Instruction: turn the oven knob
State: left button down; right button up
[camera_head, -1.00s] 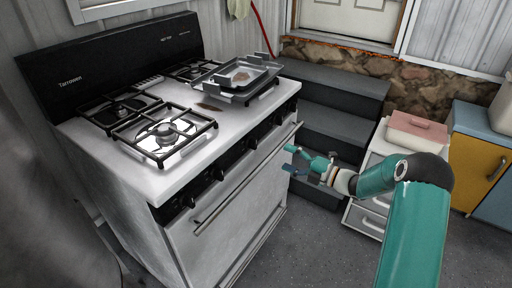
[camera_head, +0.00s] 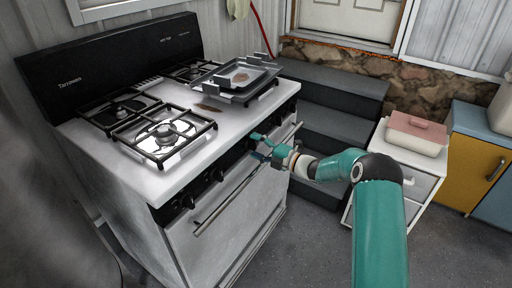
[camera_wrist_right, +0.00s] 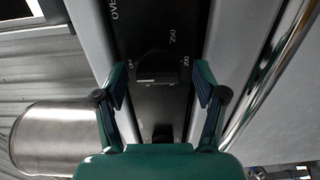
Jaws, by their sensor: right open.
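The oven knob (camera_wrist_right: 158,66) is dark and sits on the stove's black control panel, beside white markings reading 200 and 250 in the right wrist view. My right gripper (camera_wrist_right: 159,78) is open, with one finger on each side of the knob; I cannot tell whether either touches it. In the head view the right gripper (camera_head: 257,146) is at the stove's front panel, near its right end, and hides the knob behind it. The white stove (camera_head: 150,190) has several other black knobs along its front. My left gripper is not in view.
The oven handle (camera_head: 225,200) runs along the door just below the knobs and shows as a shiny bar (camera_wrist_right: 264,80) beside the right finger. A tray (camera_head: 243,78) rests on the stove top. Dark steps (camera_head: 330,120) and a white drawer unit (camera_head: 410,180) stand to the right.

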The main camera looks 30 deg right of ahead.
jog(key=c, duration=1)
jog(key=shift+a, duration=0.25)
jog(key=shift+c, duration=0.7)
jog(key=shift+d, duration=0.15)
jog(key=shift+f, duration=0.1)
